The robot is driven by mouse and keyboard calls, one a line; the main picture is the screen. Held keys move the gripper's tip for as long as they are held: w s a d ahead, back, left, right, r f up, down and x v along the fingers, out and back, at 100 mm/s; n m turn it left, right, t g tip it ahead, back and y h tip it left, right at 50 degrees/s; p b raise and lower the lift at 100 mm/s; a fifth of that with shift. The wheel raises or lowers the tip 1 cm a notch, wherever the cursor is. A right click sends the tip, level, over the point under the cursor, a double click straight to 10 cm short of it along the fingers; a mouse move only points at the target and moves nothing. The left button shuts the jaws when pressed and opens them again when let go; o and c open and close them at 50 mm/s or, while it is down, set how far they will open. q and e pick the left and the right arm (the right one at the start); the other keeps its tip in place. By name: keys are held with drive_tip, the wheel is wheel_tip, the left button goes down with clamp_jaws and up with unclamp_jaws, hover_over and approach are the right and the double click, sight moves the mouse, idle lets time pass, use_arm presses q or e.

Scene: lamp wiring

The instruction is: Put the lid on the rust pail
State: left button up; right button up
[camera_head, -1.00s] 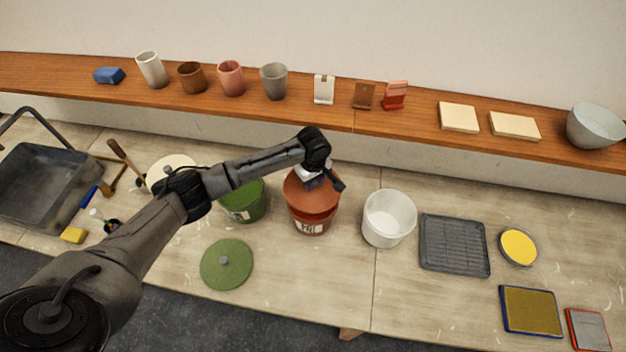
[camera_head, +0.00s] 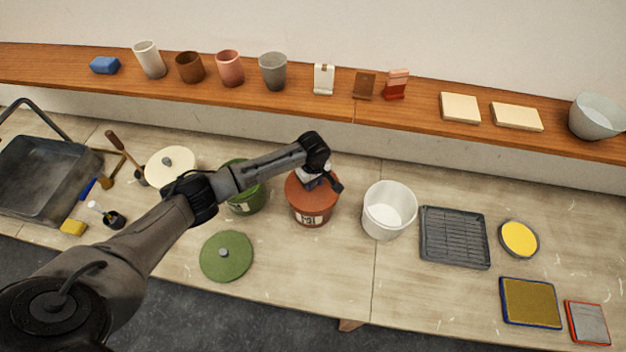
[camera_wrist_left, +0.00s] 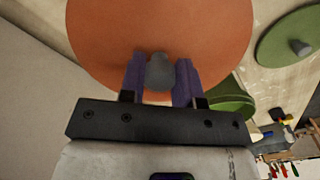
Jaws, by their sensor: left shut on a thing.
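The rust pail (camera_head: 310,219) stands upright on the bench with a paper label on its front. The rust lid (camera_head: 320,200) lies over its mouth and appears level, with no gap that I can make out. In the left wrist view the lid (camera_wrist_left: 100,40) fills the upper middle, with its grey knob (camera_wrist_left: 161,78) between my purple fingers. My left gripper (camera_head: 313,181) is shut on that knob from above. The lid's far rim is partly hidden by my gripper. My right gripper is in neither view.
A green pail (camera_head: 245,202) stands close left, partly behind my left arm. Its green lid (camera_head: 226,256) lies in front. An open white pail (camera_head: 388,211) stands right, and a cream lid (camera_head: 165,163) is at left. The shelf (camera_head: 340,106) runs behind.

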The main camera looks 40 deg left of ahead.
use_arm(q)
drive_tip(key=shift+f, duration=0.3)
idle(0.6)
drive_tip(key=shift+f, duration=0.45)
drive_tip(key=o, duration=1)
wheel_tip(320, 180, up, 14)
drive_tip(key=b, duration=0.1)
drive_tip(key=shift+f, duration=0.1)
